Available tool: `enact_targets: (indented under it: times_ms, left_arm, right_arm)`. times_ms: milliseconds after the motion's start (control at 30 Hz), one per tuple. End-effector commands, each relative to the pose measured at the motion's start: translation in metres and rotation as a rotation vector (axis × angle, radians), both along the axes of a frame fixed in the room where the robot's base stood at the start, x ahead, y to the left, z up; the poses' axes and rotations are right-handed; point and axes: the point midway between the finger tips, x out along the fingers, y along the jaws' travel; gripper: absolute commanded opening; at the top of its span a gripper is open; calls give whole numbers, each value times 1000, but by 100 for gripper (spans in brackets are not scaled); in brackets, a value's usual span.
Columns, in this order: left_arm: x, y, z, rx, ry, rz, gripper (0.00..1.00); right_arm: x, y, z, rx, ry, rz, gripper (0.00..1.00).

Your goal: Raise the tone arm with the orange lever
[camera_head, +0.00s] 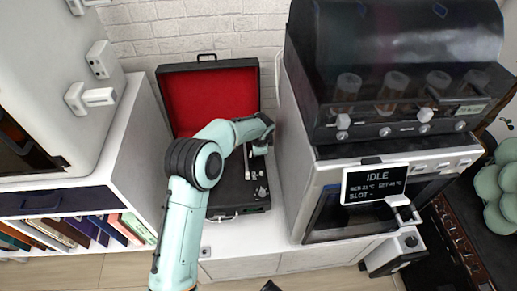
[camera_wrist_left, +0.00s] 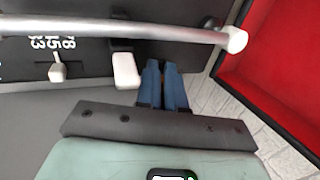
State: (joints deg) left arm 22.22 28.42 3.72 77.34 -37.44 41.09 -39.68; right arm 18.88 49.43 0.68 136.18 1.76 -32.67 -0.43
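The record player (camera_head: 233,197) is an open black case with a red-lined lid, standing on a white cabinet. In the left wrist view, its silver tone arm (camera_wrist_left: 120,27) runs across the top and ends in a white tip. My left gripper (camera_head: 262,150) is low over the right side of the deck. Its blue fingers (camera_wrist_left: 162,68) are close together beside a white paddle lever (camera_wrist_left: 125,70). A thin orange-brown sliver shows between the fingers; I cannot tell whether it is the orange lever or whether it is held. My right gripper is not in view.
The red lid (camera_head: 212,100) stands upright behind the deck. A machine with a display (camera_head: 376,186) stands close on the right. A white cabinet with books (camera_head: 85,225) is on the left. A small speed lever (camera_wrist_left: 57,72) sits beside printed numbers.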

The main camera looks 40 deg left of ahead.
Motion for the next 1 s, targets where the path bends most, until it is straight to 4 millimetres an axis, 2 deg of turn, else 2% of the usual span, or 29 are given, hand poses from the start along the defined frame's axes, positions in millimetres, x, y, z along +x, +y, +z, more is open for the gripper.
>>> enact_targets:
  times_ms: [133,300,400,567,800,1000]
  left_arm:
    - [0,1,1,-14,13,4,0]
    - [3,4,5,-81,68,7,0]
    - [4,6,3,-126,105,7,0]
    - [7,9,1,-190,156,6,0]
    - [9,11,-2,-262,212,5,0]
    - [8,10,1,-290,232,0,0]
  right_arm:
    - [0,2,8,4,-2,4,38]
    - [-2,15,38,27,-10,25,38]
    - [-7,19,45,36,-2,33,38]
    - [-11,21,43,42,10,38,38]
    - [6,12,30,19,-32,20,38]
    - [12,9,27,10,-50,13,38]
